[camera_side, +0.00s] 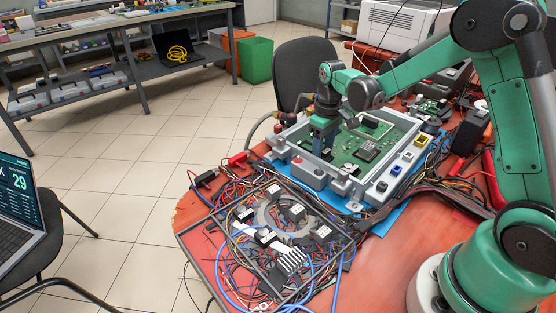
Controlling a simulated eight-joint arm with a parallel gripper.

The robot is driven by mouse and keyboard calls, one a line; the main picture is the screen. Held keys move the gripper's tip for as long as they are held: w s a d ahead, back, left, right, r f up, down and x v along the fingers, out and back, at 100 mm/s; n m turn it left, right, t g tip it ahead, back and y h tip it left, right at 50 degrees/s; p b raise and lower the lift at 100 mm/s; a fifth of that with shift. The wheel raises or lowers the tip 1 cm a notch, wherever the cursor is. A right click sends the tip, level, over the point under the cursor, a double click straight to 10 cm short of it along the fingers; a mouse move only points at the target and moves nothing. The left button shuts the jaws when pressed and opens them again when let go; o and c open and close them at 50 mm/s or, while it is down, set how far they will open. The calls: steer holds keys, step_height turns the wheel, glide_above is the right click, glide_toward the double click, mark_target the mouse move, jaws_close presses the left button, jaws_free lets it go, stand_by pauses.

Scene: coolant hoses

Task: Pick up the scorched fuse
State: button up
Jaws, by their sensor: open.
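My gripper (324,142) points down over the left part of the green circuit board (376,130), which sits in a grey frame. The gripper is open, and I see nothing held in it. Its fingertips are small in this view, and I cannot tell whether they touch the board. I cannot pick out the scorched fuse: the parts on the board are too small, and my gripper and arm hide some of the board.
An open metal frame (187,248) with tangled wires and black modules stands at the table's front left. A blue mat (388,222) lies under the board's frame. Dark cables (440,190) run along the right. A white printer (403,22) stands behind. The red table (375,275) is bare at the front.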

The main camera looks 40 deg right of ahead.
steer(key=shift+f, duration=0.2)
jaws_close()
steer(key=shift+r, duration=0.15)
step_height(320, 180, up, 20)
stand_by(0.5)
stand_by(0.3)
